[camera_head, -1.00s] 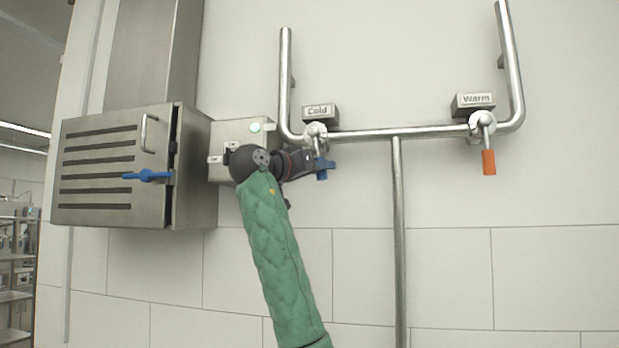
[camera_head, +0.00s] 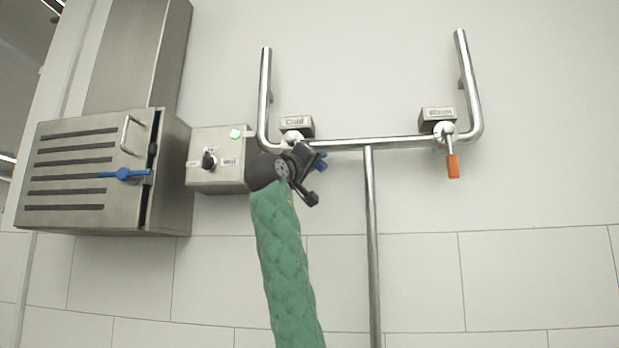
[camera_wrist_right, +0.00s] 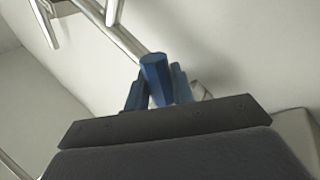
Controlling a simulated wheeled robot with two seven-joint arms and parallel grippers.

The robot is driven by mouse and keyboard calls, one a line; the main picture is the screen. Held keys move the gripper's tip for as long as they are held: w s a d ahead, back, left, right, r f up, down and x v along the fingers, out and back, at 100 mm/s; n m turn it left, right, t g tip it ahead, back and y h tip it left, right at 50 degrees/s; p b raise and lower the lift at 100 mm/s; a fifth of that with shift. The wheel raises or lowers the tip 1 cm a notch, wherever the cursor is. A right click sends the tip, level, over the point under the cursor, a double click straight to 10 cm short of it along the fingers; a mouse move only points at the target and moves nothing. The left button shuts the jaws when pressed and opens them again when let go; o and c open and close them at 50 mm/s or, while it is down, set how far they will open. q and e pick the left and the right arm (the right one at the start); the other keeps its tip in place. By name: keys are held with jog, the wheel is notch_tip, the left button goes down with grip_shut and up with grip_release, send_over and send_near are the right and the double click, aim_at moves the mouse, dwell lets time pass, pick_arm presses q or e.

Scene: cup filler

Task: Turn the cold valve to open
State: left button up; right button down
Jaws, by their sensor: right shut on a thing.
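The cold valve's blue handle (camera_head: 320,162) shows at the jaws of my right gripper (camera_head: 308,170), below the "Cold" label block (camera_head: 296,125). In the right wrist view the blue handle (camera_wrist_right: 156,70) stands between the two blue fingertips of the right gripper (camera_wrist_right: 157,88), which is shut on it. The handle tilts to the right of straight down in the head view. The valve body (camera_head: 292,138) is partly hidden by the gripper. My left gripper is not in view.
The warm valve with its orange handle (camera_head: 453,166) hangs down at the right. A steel pipe (camera_head: 371,230) runs down the wall. A control box with a black knob (camera_head: 208,160) and a vented cabinet (camera_head: 90,172) with a blue latch (camera_head: 125,174) stand left.

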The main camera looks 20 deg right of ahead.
jog(key=r+n+t+y+b, duration=0.1)
jog(key=n+t, duration=0.1)
jog(key=n, duration=0.1)
jog(key=s+d+r+n+t+y+b, duration=0.1)
jog(key=r+n+t, duration=0.1)
jog(key=n, duration=0.2)
jog(key=d+r+n+t+y+b, duration=0.1)
jog(key=n+t, duration=0.1)
jog(key=n, duration=0.1)
jog(key=shift+s+r+n+t, duration=0.2)
jog(key=shift+r+n+t, duration=0.05)
jog(key=shift+n+t, duration=0.15)
pick_arm(q)
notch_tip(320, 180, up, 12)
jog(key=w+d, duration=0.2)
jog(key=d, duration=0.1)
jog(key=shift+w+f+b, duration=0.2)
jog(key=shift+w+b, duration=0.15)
jog(key=shift+b, duration=0.05)
pick_arm(e)
jog(key=shift+r+n+t+y, duration=0.5)
jog(key=shift+n+y, duration=0.2)
jog(key=shift+n, duration=0.3)
jog(key=shift+r+n+t+y, duration=0.35)
jog(key=shift+n+t+y, duration=0.25)
jog(key=shift+n, duration=0.4)
jog(key=c, duration=1.2)
grip_release()
jog(key=shift+c, duration=0.2)
